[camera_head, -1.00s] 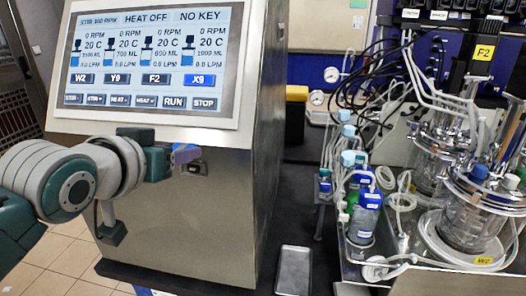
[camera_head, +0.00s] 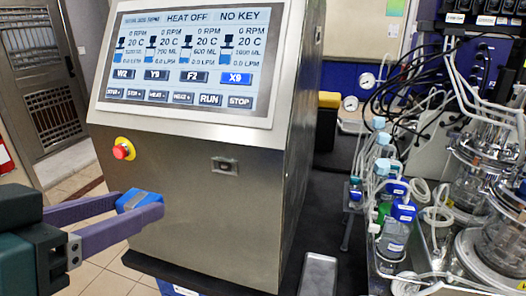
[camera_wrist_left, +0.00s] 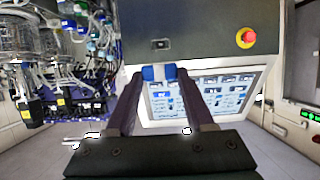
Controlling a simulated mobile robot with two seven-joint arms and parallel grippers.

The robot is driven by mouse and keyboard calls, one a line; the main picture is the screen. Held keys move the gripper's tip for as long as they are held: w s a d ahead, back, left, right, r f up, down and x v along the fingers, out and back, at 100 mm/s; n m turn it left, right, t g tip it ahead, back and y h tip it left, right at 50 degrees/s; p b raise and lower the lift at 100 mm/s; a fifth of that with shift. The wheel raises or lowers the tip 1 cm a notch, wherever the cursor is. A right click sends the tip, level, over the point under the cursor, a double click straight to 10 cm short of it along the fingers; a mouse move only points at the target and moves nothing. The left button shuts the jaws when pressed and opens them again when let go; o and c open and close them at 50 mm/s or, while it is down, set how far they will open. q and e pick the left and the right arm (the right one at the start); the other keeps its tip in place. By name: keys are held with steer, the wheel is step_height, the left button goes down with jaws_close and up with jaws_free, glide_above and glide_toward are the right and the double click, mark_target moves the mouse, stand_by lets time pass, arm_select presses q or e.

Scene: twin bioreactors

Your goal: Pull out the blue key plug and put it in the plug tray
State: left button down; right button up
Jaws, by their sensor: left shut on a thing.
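The blue key plug (camera_head: 134,199) is between the purple-grey fingers of my left gripper (camera_head: 138,205), which is shut on it. The plug is out in the air, left of and below the dark key socket (camera_head: 224,167) on the steel console front. The socket is empty. In the left wrist view the plug (camera_wrist_left: 158,73) shows between the fingertips, with a pale middle part. The shallow grey plug tray (camera_head: 320,268) lies on the dark bench right of the console, partly cut by the picture's lower edge. My right gripper is not in view.
The console screen (camera_head: 190,58) reads "NO KEY". A red stop button (camera_head: 123,149) sits on the console front. The console's right edge stands between the plug and the tray. Tubed bottles (camera_head: 397,225) and glass vessels (camera_head: 505,235) crowd the bench right of the tray.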

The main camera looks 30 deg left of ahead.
arm_select(q)
steer(key=s+d+p, duration=0.1)
steer(key=s+p, duration=0.3)
steer(key=s, duration=0.2)
steer(key=shift+s+d, duration=0.25)
stand_by(0.8)
stand_by(0.5)
